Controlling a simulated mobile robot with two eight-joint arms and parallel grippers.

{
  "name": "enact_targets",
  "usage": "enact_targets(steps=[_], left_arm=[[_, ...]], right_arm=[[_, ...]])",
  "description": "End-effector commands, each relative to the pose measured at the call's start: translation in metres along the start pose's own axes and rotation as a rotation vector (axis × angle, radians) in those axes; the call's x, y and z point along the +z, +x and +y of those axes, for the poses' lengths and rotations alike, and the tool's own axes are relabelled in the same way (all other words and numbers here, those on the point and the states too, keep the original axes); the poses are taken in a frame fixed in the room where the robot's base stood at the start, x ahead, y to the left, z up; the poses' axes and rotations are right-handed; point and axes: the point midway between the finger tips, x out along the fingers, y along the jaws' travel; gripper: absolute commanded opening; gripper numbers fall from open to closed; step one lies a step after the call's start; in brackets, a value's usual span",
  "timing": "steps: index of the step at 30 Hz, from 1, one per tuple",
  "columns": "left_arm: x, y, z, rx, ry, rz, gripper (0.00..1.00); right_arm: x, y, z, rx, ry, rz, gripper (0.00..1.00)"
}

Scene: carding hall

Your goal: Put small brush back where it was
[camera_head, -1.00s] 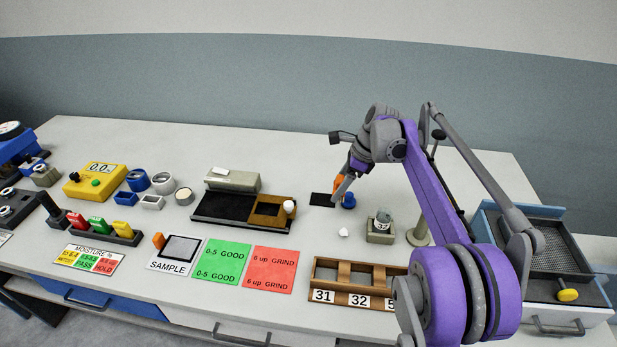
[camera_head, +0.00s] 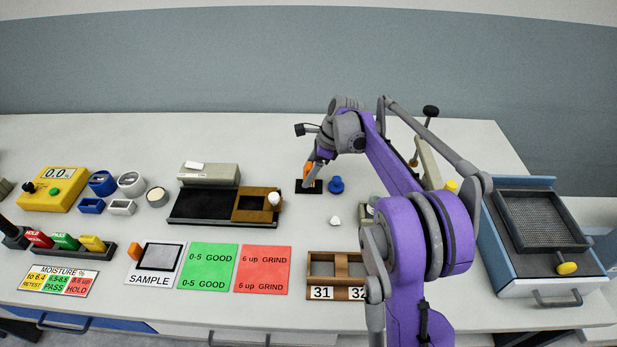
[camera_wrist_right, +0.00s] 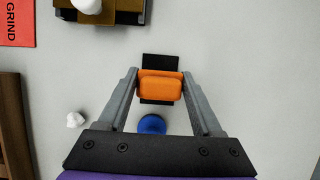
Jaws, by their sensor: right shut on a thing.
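The small brush shows as an orange block (camera_head: 308,172), upright between the fingers of my right gripper (camera_head: 313,178). In the right wrist view the orange block (camera_wrist_right: 160,86) sits between both fingers (camera_wrist_right: 160,84), which are shut on it. A black rectangular mat (camera_head: 302,187) lies on the table below it. In the wrist view the mat (camera_wrist_right: 160,60) shows beyond and just below the block. The brush's lower end is hidden, so I cannot tell whether it touches the mat.
A blue knobbed piece (camera_head: 336,185) stands close to the right of the mat, and a white lump (camera_head: 335,220) lies nearer the front. A black tray with a brown frame (camera_head: 236,205) is to the left. Bare table lies behind the mat.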

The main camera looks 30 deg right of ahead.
Motion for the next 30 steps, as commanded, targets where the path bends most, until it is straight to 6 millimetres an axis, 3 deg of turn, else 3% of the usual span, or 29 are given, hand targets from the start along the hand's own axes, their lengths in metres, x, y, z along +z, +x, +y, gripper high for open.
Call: enact_targets(steps=[4, 15, 16, 18, 21, 30], left_arm=[[0.001, 0.001, 0.0, 0.0, 0.0, 0.0, 0.5], [0.003, 0.003, 0.0, 0.0, 0.0, -0.002, 0.5], [0.002, 0.003, 0.0, 0.0, 0.0, -0.001, 0.5], [0.002, 0.003, 0.0, 0.0, 0.0, -0.001, 0.5], [0.002, 0.003, 0.0, 0.0, 0.0, -0.001, 0.5], [0.001, 0.001, 0.0, 0.0, 0.0, 0.0, 0.5]], right_arm=[[-0.008, 0.019, 0.0, 0.0, 0.0, 0.0, 0.15], [-0.01, 0.024, 0.0, 0.0, 0.0, 0.0, 0.15], [-0.01, 0.023, 0.0, 0.0, 0.0, 0.0, 0.72], [-0.01, 0.023, 0.0, 0.0, 0.0, 0.0, 0.85], [-0.01, 0.023, 0.0, 0.0, 0.0, 0.0, 0.97], [-0.008, 0.02, 0.0, 0.0, 0.0, 0.0, 0.97]])
